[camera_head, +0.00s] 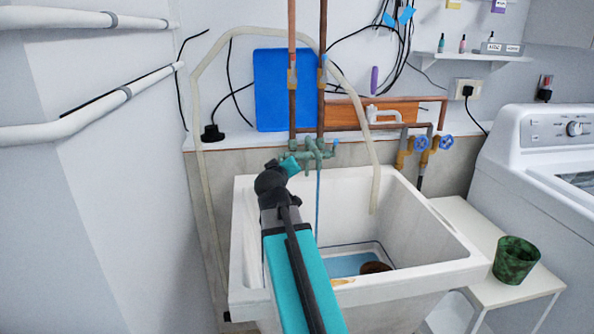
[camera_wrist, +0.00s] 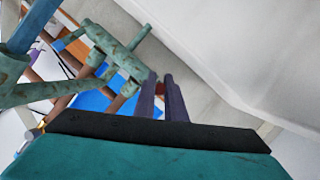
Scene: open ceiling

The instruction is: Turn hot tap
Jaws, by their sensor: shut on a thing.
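The tap fixture (camera_head: 318,150) is green and weathered and hangs at the wall above the white sink. Its body also shows at upper left in the wrist view (camera_wrist: 115,60). A blue-marked handle (camera_head: 335,141) is on its right side. My gripper (camera_head: 290,163) is at the tap's left side. In the wrist view its two dark fingers (camera_wrist: 162,86) are close together on a small reddish piece, which looks like the hot tap handle. The fingers and the hot tap are mostly hidden by my arm in the head view. A thin blue water stream (camera_head: 318,200) falls below the tap.
The sink (camera_head: 425,240) has high walls and holds bluish water and a brown round thing. A pale hose (camera_head: 375,190) hangs into it. Copper pipes (camera_head: 292,60) rise above the tap. A white side table (camera_head: 480,232) with a green pot (camera_head: 515,260) stands right.

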